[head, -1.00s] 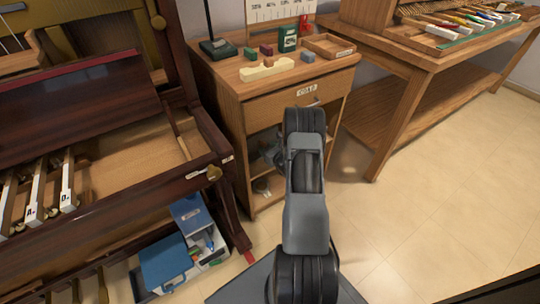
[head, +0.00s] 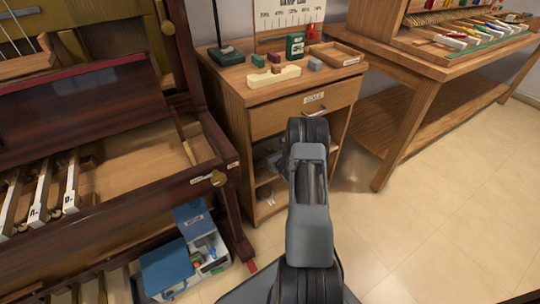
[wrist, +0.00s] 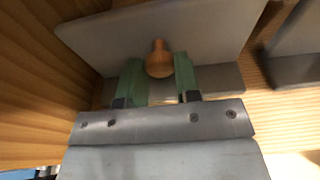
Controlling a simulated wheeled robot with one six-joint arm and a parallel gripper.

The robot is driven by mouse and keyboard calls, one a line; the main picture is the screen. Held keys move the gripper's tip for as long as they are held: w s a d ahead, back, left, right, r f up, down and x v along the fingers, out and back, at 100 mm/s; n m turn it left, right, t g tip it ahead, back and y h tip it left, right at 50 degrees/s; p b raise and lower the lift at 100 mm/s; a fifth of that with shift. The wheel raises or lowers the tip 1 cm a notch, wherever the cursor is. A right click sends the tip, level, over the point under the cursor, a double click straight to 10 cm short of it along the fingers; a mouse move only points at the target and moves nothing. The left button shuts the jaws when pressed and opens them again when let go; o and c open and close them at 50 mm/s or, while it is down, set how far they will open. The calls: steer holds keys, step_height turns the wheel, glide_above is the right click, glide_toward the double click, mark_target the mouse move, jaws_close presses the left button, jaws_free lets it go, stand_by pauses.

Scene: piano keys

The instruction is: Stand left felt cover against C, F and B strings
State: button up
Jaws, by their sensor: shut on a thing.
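In the wrist view, a grey flat panel (wrist: 205,30) with a round wooden knob (wrist: 158,62) lies in front of my gripper (wrist: 158,80). The green fingers are shut on the knob, one on each side. The panel looks like a felt cover, but no label shows. Another grey panel (wrist: 300,45) is at the right edge. In the head view my gripper is hidden behind my arm. Strings (head: 22,38) show at the far upper left inside the open piano; I cannot read which notes they are.
The piano case (head: 95,165) with loose white keys (head: 40,195) fills the left. A wooden cabinet (head: 268,118) with a drawer and open shelves stands ahead. A blue toolbox (head: 168,268) is on the floor. A workbench (head: 440,62) is at the right, with open floor before it.

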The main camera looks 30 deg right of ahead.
jaws_close()
steer(key=shift+r+p, duration=0.8)
steer(key=shift+r, duration=0.7)
